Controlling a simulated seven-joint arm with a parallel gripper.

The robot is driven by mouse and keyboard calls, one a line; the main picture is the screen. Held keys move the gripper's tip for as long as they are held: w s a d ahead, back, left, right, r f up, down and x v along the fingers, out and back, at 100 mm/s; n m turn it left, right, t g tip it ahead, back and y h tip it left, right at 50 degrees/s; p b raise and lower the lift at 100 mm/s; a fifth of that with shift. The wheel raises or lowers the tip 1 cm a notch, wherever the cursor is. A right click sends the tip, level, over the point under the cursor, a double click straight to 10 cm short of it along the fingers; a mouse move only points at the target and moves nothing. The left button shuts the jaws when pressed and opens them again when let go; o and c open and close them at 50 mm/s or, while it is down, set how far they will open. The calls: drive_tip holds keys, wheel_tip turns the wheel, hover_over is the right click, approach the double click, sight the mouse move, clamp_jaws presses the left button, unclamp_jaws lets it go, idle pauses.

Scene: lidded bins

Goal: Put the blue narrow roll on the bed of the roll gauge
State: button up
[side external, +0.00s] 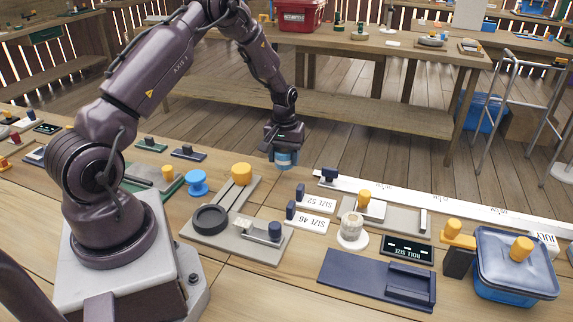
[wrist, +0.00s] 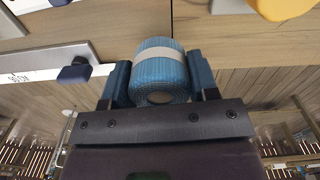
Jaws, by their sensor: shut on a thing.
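The blue narrow roll (side external: 284,159) is held in my gripper (side external: 284,152), above the back edge of the bench in the side view. In the wrist view, the roll (wrist: 160,75) is light blue with a pale band around it and sits between both fingers of my gripper (wrist: 160,82). A dark display reading "ROLL SIZE" (side external: 407,249) lies right of centre on the bench. Behind it is a grey bed (side external: 398,218) with an orange-knobbed block and an upright stop, which looks like the roll gauge. No roll shows on that bed. The held roll is apart from it, to its left.
A whitish roll (side external: 352,227) stands on a white base left of the display. A dark blue tray (side external: 350,278) lies in front. A lidded blue bin (side external: 515,265) is at right. Size blocks (side external: 312,222), a blue spool (side external: 197,183) and a grey fixture (side external: 238,243) crowd the bench.

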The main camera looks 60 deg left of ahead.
drive_tip(key=s+d+r, duration=0.7)
drive_tip(key=s+r, duration=0.2)
drive_tip(key=s, duration=0.2)
drive_tip(key=w+d+f+m, duration=0.1)
drive_tip(key=w+d+m, duration=0.6)
drive_tip(key=w+d, duration=0.3)
drive_tip(key=m, duration=1)
hover_over(402, 219)
drive_tip(key=f, duration=0.7)
drive_tip(key=shift+s+f, duration=0.25)
drive_tip(key=shift+s, duration=0.1)
drive_tip(key=shift+w+f, duration=0.15)
drive_tip(key=shift+f, duration=0.1)
drive_tip(key=shift+w+f, duration=0.1)
drive_tip(key=shift+f, duration=1.45)
